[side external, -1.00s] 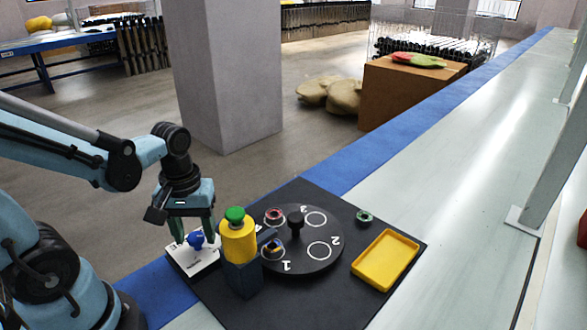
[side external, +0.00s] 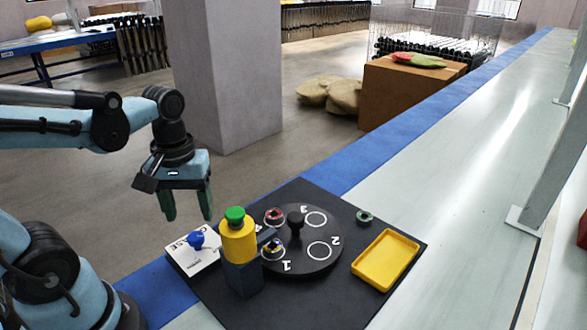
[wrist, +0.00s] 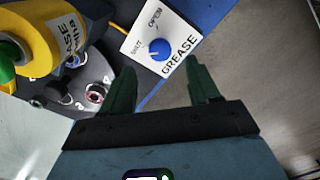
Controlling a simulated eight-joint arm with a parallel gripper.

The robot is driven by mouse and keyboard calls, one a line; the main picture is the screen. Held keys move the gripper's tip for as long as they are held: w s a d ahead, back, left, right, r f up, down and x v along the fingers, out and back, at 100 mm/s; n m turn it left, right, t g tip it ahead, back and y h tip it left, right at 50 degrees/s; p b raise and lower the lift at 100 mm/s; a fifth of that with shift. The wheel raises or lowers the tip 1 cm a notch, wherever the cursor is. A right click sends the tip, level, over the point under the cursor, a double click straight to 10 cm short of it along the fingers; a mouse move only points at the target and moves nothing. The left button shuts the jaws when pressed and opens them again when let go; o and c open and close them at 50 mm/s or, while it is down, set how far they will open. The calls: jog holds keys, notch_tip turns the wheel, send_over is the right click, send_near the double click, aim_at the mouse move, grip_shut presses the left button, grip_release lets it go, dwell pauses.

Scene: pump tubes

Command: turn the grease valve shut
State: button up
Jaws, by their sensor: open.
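The grease valve is a blue knob (side external: 196,239) on a white plate (side external: 187,262) at the left corner of the black board. In the wrist view the knob (wrist: 159,49) sits on the plate lettered GREASE, with OPEN and another small, hard-to-read label, likely SHUT, beside it. I cannot tell clearly which label the knob points to. My gripper (side external: 188,213) is open and empty, fingers down, above and slightly behind the knob, not touching it. In the wrist view my fingertips (wrist: 162,75) show just below the plate.
A yellow cylinder with a green cap (side external: 237,238) stands close to the right of the plate. A black turntable (side external: 295,262) with numbered circles and a central knob lies beyond it. A yellow tray (side external: 385,261) and a green ring (side external: 364,217) are farther right.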

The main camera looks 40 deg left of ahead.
aim_at(195, 236)
notch_tip(195, 236, up, 6)
dwell(0.5)
jog(key=shift+f, duration=5.9)
jog(key=shift+r, duration=0.1)
